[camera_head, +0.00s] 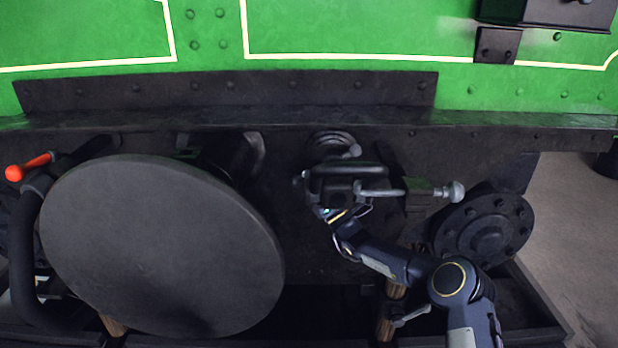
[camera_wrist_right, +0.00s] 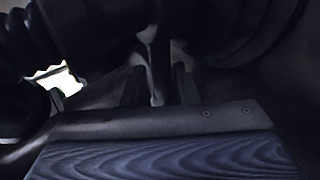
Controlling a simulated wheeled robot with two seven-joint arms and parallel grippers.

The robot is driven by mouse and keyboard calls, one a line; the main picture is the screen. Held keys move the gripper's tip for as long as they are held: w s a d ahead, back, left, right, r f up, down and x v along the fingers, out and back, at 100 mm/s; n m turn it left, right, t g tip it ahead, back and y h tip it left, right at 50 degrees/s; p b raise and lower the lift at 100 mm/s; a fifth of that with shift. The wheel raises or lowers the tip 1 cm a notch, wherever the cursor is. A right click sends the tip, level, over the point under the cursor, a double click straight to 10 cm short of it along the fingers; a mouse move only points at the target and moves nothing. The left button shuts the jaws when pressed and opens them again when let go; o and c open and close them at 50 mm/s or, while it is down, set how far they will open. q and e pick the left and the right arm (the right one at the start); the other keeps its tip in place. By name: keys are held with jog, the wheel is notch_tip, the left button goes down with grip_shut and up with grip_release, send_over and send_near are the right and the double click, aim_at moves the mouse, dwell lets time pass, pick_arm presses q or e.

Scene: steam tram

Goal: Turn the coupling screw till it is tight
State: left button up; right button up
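The coupling (camera_head: 345,170) hangs on the dark buffer beam in the middle of the head view, below a round boss. A grey bar (camera_head: 385,192) runs right from it and ends in a pale ball knob (camera_head: 455,192). My right gripper (camera_head: 335,212) is right below the coupling, its fingers partly hidden there. In the right wrist view its two dark fingers (camera_wrist_right: 158,88) stand apart, with a grey rod (camera_wrist_right: 154,62) between them. Gaps show on both sides of the rod, so the gripper is open around it. Which part of the coupling this rod is, I cannot tell. My left gripper is not in view.
A large round buffer (camera_head: 160,245) fills the left. A hose with a red-handled cock (camera_head: 30,166) is at the far left. A round bolted flange (camera_head: 485,228) is right of the coupling. The green tram front (camera_head: 330,30) rises above the beam. Free floor shows at the far right.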

jog(key=shift+x, duration=0.8)
jog(key=shift+d, duration=0.1)
grip_shut()
jog(key=shift+d+f+n+g+h+p, duration=0.3)
jog(key=shift+d+f+n+g+p, duration=0.2)
jog(key=shift+n+g+p, duration=0.65)
jog(key=shift+d+f+n+g+h+p, duration=0.35)
jog(key=shift+d+n+g+p, duration=0.2)
jog(key=shift+n+g+p, duration=0.6)
jog(key=shift+d+f+n+g+h+p, duration=0.25)
jog(key=shift+d+f+n+g+p, duration=0.25)
jog(key=shift+n+g+p, duration=0.65)
